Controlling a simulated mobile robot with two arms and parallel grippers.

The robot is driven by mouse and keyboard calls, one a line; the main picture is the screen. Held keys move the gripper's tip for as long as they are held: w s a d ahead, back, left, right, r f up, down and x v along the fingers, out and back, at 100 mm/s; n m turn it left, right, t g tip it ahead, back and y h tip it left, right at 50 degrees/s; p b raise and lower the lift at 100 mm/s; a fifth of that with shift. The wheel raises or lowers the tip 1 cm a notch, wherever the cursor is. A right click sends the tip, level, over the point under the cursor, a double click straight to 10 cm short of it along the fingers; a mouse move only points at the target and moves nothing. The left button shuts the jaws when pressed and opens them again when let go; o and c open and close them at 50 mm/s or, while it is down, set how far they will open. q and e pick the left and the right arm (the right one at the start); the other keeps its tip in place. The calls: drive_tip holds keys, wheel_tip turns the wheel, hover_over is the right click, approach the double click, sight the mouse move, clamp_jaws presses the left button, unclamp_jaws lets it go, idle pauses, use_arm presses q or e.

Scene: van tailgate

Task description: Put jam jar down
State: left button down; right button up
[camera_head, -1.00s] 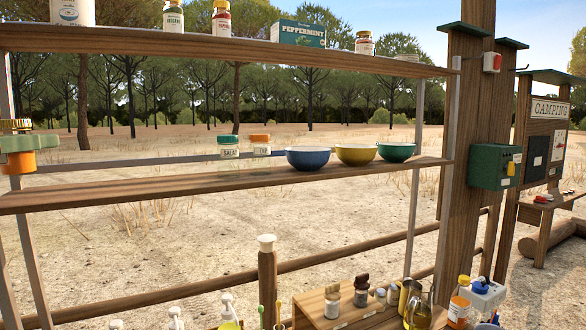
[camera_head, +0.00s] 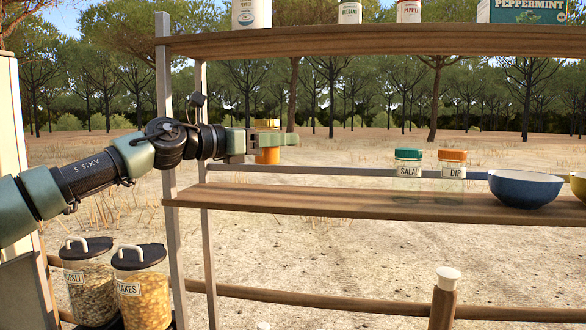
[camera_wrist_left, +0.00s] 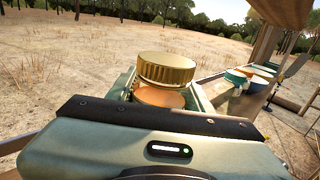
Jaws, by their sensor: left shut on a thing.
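The jam jar (camera_head: 267,156) has orange contents and a gold lid. My left gripper (camera_head: 268,140) is shut on it and holds it upright, above the level of the middle shelf (camera_head: 330,200) near that shelf's left end. In the left wrist view the gold lid of the jam jar (camera_wrist_left: 166,68) stands up between the fingers of my left gripper (camera_wrist_left: 160,95). The jar's lower part is partly hidden by the fingers. I cannot tell exactly how far the jar is from the shelf. My right gripper is not in view.
On the middle shelf stand a SALAD jar (camera_head: 408,163), a DIP jar (camera_head: 451,163) and a blue bowl (camera_head: 524,188). The shelf's left part looks bare. An upright metal post (camera_head: 168,130) is beside my left arm. An upper shelf (camera_head: 350,41) carries spice containers.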

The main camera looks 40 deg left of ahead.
use_arm(q)
drive_tip(key=shift+w+d+f, duration=0.1)
drive_tip(key=shift+w+f, duration=0.25)
drive_tip(key=shift+f, duration=0.25)
drive_tip(key=shift+w+f, duration=0.3)
drive_tip(key=shift+f, duration=0.25)
drive_tip(key=f, duration=0.3)
drive_tip(key=shift+s, duration=0.3)
drive_tip(key=shift+f, duration=0.4)
drive_tip(key=shift+w+f, duration=0.15)
drive_tip(key=shift+f, duration=0.05)
drive_tip(key=c, duration=1)
unclamp_jaws()
drive_tip(key=shift+f, duration=0.1)
drive_tip(key=shift+c, duration=0.2)
drive_tip(key=o, duration=0.4)
drive_tip(key=shift+o, duration=0.2)
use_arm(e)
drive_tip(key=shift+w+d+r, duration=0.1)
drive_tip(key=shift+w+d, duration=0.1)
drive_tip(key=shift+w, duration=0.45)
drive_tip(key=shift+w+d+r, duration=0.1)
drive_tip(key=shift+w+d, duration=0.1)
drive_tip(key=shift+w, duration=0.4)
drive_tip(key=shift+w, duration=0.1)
